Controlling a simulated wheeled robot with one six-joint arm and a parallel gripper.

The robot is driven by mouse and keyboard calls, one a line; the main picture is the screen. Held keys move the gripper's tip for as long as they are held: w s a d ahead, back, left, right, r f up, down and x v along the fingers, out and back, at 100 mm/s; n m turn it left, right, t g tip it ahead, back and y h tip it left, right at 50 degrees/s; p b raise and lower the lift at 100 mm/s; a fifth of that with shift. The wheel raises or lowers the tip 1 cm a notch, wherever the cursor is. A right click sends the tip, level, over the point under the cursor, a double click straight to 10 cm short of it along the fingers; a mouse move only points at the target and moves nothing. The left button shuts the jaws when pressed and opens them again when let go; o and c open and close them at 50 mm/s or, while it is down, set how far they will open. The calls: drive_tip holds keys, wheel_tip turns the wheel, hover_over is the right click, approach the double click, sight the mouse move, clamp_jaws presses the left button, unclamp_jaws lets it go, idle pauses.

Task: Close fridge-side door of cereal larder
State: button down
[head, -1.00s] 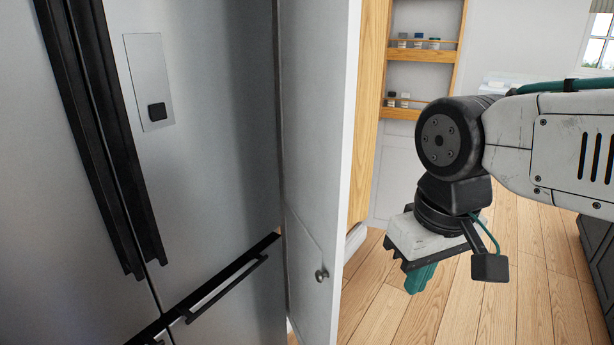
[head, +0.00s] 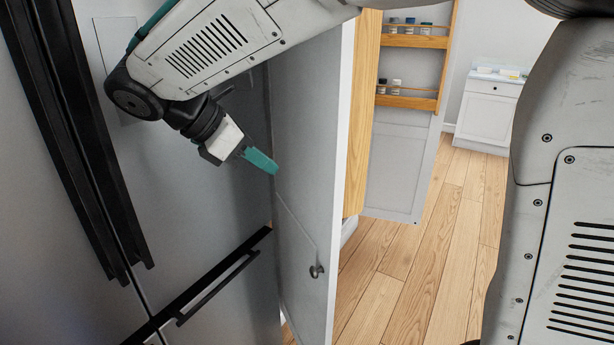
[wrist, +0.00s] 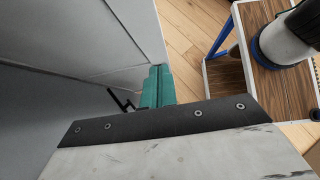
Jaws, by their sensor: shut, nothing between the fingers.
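The fridge-side larder door (head: 305,130) is a tall pale panel standing open beside the fridge, with a small dark knob (head: 317,271) low near its free edge. Its white edge faces me. My gripper (head: 273,167) has teal fingers, shut and empty. It is in front of the fridge, on the fridge-facing side of the door, with its tips close to the door panel; I cannot tell if they touch. In the wrist view the fingers (wrist: 158,78) point along a pale panel (wrist: 95,35) that looks like this door.
The steel fridge (head: 200,210) with long black handles (head: 205,290) stands close on the left. Behind the door are the wooden larder side (head: 361,120) and another open door (head: 400,165) with small jars on racks. Wooden floor (head: 420,260) is clear to the right.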

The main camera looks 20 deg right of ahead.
approach(333, 192)
wheel_tip(333, 192, down, 4)
drive_tip(key=d, duration=0.3)
drive_tip(key=shift+w+d+f, duration=0.15)
drive_tip(key=shift+d, duration=0.4)
